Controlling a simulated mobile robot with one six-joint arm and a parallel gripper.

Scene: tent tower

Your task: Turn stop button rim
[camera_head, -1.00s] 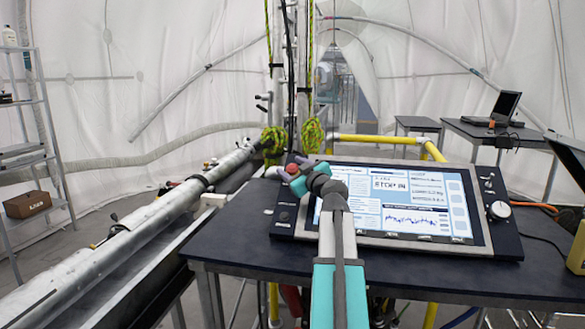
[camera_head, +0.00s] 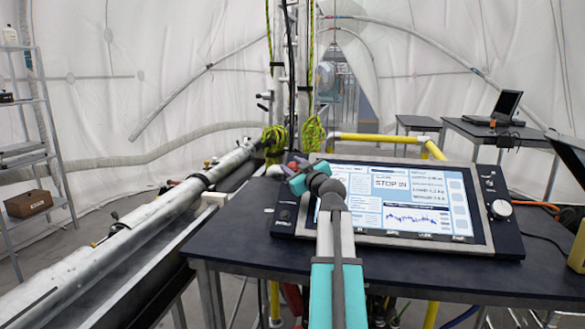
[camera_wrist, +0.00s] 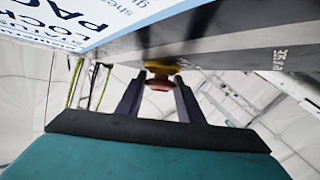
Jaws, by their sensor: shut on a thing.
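The stop button (camera_wrist: 159,83) shows in the wrist view as a red cap with a yellow ring behind it, on the dark side of the console panel. My gripper (camera_wrist: 158,88) has one dark finger on each side of the button and is shut on it. Whether the fingers press on the cap or on its rim I cannot tell. In the head view my gripper (camera_head: 295,163) is at the upper left corner of the console (camera_head: 480,205), and it mostly hides the button there.
The console's lit screen (camera_head: 405,205) reads "STOP IN". A round white knob (camera_head: 501,209) is at its right. The console stands on a dark table (camera_head: 400,275). A long metal tube (camera_head: 150,215) lies to the left, and poles with ropes (camera_head: 313,130) rise behind.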

